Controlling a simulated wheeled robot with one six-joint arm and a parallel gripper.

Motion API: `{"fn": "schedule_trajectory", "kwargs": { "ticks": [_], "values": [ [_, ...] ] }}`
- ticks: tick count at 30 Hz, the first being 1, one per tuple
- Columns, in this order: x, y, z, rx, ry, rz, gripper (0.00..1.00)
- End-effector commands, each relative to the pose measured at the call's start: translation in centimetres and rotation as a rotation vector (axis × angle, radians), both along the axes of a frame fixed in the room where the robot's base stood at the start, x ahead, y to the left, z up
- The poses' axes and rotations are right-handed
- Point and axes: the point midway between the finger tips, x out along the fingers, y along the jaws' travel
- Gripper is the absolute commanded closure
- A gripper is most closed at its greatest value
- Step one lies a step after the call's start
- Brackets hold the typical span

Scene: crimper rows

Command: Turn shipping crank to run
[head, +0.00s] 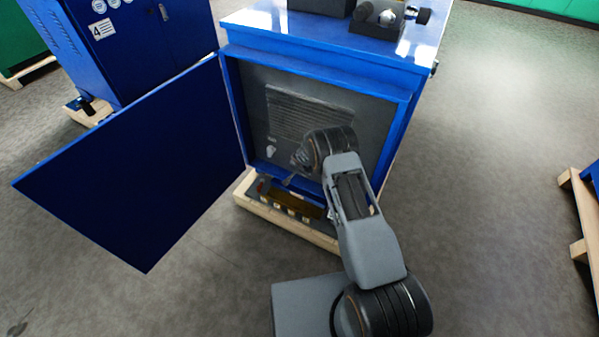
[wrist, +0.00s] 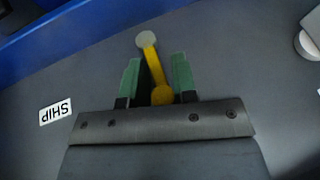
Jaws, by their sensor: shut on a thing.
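In the wrist view, the crank (wrist: 153,62) is a yellow bar with a pale round knob at its upper end and a round yellow hub at its lower end. My gripper (wrist: 157,64) has its two green fingers on either side of the bar, shut on it. The knob sticks out beyond the fingertips. A white label reading SHIP (wrist: 55,112), upside down, is on the grey panel (wrist: 245,65) to the left. No run label is readable. In the head view, my arm reaches into the open blue cabinet (head: 322,62) and hides the crank.
The cabinet's blue door (head: 125,165) stands wide open to the left. A pale round part (wrist: 309,43) is at the wrist view's right edge. The cabinet stands on a wooden pallet (head: 290,226). A dark box (head: 378,42) with small parts is on top.

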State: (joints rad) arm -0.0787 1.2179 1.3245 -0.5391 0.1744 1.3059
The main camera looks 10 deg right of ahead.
Motion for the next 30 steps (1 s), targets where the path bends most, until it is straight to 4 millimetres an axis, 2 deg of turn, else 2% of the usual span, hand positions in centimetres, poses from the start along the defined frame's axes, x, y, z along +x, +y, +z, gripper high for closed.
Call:
{"fn": "schedule_trajectory", "kwargs": {
  "ticks": [1,14,15,19,30],
  "values": [
    [0.62,0.56,0.28,0.005,-0.021,0.011,1.00],
    [0.60,0.41,0.42,0.000,-0.016,0.008,1.00],
    [0.61,0.41,0.42,0.001,-0.016,0.008,0.70],
    [0.56,0.24,0.37,0.000,-0.015,0.005,0.58],
    [0.38,-0.35,0.23,-0.002,-0.008,-0.004,0.56]
  ]
}}
